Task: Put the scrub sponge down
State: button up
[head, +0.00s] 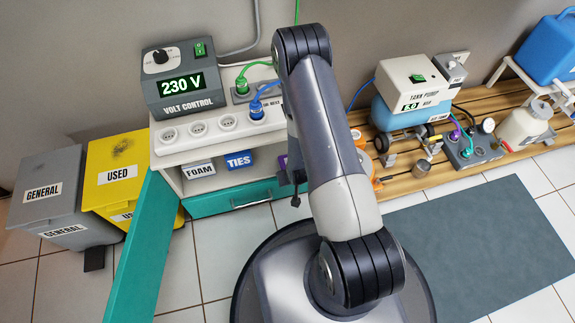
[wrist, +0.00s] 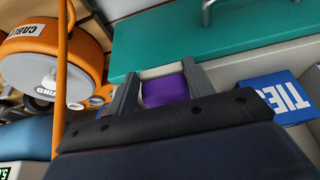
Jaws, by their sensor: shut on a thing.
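The scrub sponge appears as a purple block (wrist: 165,92) with a paler strip along its far edge, between the two grey fingers of my gripper (wrist: 160,80) in the wrist view. My gripper is shut on it. In the head view my arm hides most of the gripper, and only dark parts show beside the arm link in front of the white cabinet. A small purple patch (head: 282,162) shows there too; I cannot tell whether it is the sponge. The sponge's underside is hidden.
The white cabinet (head: 217,143) has a teal drawer front (head: 230,198) and a blue TIES box (head: 239,161). An orange cable reel (wrist: 50,55) is left in the wrist view. Bins (head: 50,200) stand left. A wooden slatted bench (head: 400,170) with a pump is right. A grey mat (head: 480,245) lies clear.

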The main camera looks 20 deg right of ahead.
jog(key=w+b, duration=0.1)
jog(key=w, duration=0.4)
jog(key=shift+w, duration=0.25)
jog(key=shift+w+f+b, duration=0.2)
jog(key=shift+b, duration=0.2)
jog(key=shift+r, duration=0.1)
jog(key=shift+s, duration=0.1)
jog(key=o, duration=1)
jog(key=shift+c, duration=0.2)
